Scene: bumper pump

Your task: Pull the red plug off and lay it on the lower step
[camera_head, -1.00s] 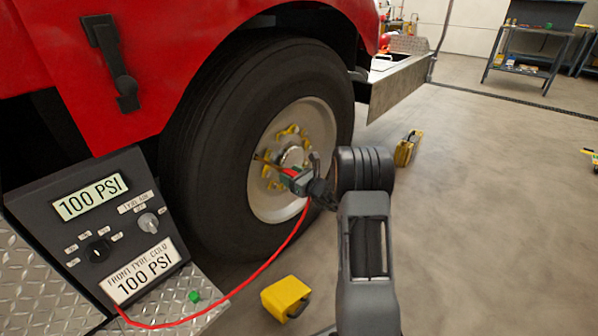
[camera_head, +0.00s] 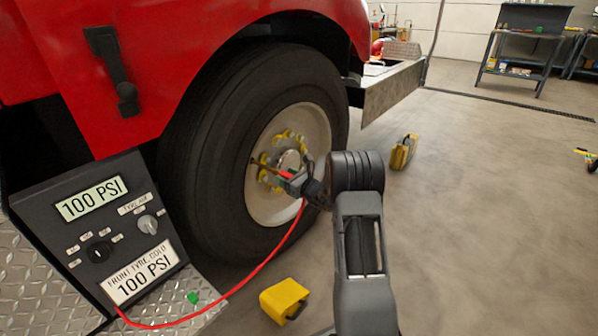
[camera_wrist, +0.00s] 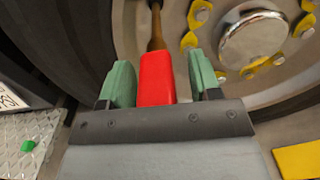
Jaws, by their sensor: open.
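The red plug (camera_wrist: 157,78) sits between the two green fingers of my gripper (camera_wrist: 162,76) in the wrist view, with a small gap visible on each side. My gripper is open around it. A brown valve stem (camera_wrist: 156,28) runs into the plug's far end, and the plug still appears on it. In the head view my gripper (camera_head: 290,180) is beside the wheel hub and largely hides the plug. A red hose (camera_head: 268,262) hangs from there to the pressure panel (camera_head: 105,235). The diamond-plate step (camera_head: 205,318) is at lower left, with a green cap (camera_head: 193,297) on it.
The black tyre (camera_head: 215,170) and its rim with yellow nut markers (camera_head: 265,175) stand close to my gripper. A yellow chock (camera_head: 285,298) lies on the floor below, another yellow object (camera_head: 403,152) farther back. Open floor (camera_head: 490,220) extends right.

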